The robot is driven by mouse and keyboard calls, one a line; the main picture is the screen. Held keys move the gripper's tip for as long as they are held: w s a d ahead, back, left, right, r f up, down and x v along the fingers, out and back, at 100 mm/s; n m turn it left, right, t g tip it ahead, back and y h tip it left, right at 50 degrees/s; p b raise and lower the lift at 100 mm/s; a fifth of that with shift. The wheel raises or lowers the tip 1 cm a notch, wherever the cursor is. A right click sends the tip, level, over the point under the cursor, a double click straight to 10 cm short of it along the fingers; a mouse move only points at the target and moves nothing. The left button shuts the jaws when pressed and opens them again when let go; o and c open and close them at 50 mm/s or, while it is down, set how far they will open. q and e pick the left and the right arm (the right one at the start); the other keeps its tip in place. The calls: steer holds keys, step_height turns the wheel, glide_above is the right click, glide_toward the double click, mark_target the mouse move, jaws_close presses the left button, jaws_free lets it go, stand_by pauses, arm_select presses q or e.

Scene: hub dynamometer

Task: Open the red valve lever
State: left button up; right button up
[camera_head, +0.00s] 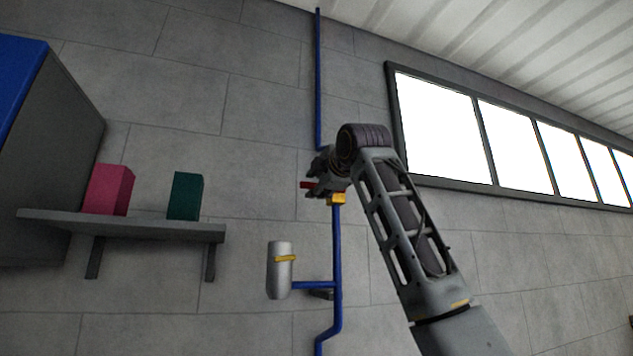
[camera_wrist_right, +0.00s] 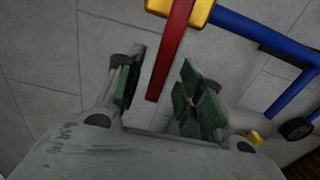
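The red valve lever (camera_wrist_right: 171,55) sticks out from a yellow valve body (camera_wrist_right: 186,8) on the blue pipe. In the head view a short bit of the red lever (camera_head: 308,185) shows left of the yellow valve body (camera_head: 337,198); my gripper hides the rest. My right gripper (camera_head: 322,170) is at the valve. In the right wrist view my right gripper (camera_wrist_right: 158,88) is open, with green-padded fingers apart. The lever's free end reaches between the two fingers, with gaps visible on both sides. My left gripper is not in view.
The blue pipe (camera_head: 337,250) runs down the grey wall, with a branch to a grey cylinder (camera_head: 279,270) with a yellow band. A shelf (camera_head: 130,226) on the left holds a pink box (camera_head: 106,190) and a green box (camera_head: 185,196). Windows (camera_head: 440,125) are at the right.

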steer(key=shift+w+a, duration=0.15)
steer(key=shift+w, duration=0.4)
steer(key=shift+c, duration=0.4)
jaws_close()
